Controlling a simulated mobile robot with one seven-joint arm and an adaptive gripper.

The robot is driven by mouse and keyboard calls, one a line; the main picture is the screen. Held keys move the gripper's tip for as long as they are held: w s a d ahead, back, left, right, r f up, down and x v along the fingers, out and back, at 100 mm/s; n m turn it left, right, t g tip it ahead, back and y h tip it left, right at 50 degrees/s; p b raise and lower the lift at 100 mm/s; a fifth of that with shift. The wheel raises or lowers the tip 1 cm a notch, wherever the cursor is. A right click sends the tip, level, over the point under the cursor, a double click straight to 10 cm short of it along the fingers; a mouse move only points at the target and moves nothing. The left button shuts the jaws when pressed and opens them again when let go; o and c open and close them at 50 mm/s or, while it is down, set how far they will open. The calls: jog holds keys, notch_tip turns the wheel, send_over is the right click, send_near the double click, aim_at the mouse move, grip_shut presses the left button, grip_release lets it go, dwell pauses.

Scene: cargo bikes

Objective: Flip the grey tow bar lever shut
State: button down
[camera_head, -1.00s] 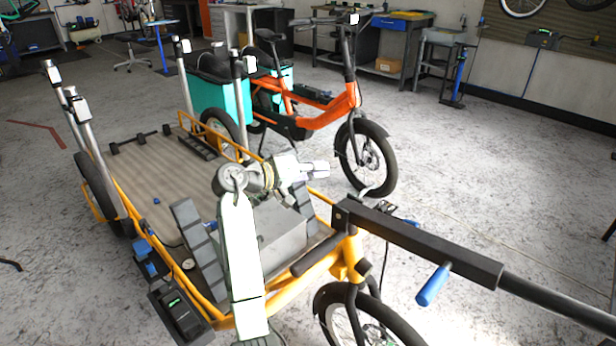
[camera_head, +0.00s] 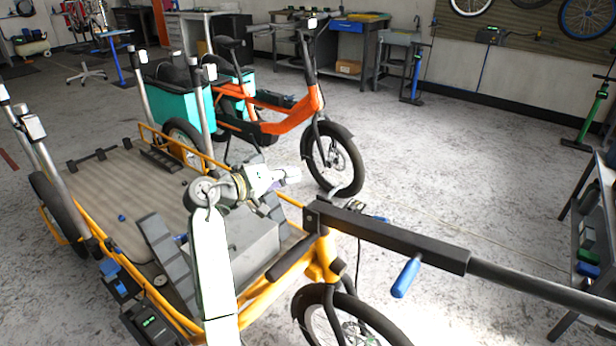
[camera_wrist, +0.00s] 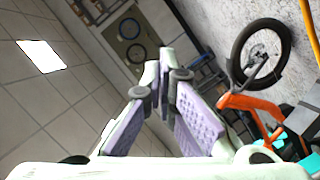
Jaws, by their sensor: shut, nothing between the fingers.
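The black tow bar (camera_head: 425,246) runs from the yellow cargo bike's front end to the right edge in the head view. A small curved grey lever (camera_head: 352,187) sticks up above the tow bar near its bike end. My gripper (camera_head: 293,176) is shut and empty, up and to the left of the lever, apart from it in the picture. In the wrist view my gripper (camera_wrist: 166,68) shows its purple-padded fingers with the tips together. The lever and tow bar are not visible in the wrist view.
A blue handle (camera_head: 407,278) hangs below the tow bar. The yellow cargo bike's flat bed (camera_head: 125,195) carries a grey box (camera_head: 250,240). An orange bike (camera_head: 290,122) stands behind, also in the wrist view (camera_wrist: 250,103). The floor on the right is mostly clear.

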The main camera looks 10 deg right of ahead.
jog(key=w+d+f+p, duration=0.1)
jog(key=d+f+p, duration=0.3)
jog(key=d, duration=0.6)
dwell(0.3)
jog(key=shift+d+m+g, duration=0.1)
jog(key=shift+m+g, duration=0.3)
jog(key=shift+g, duration=0.4)
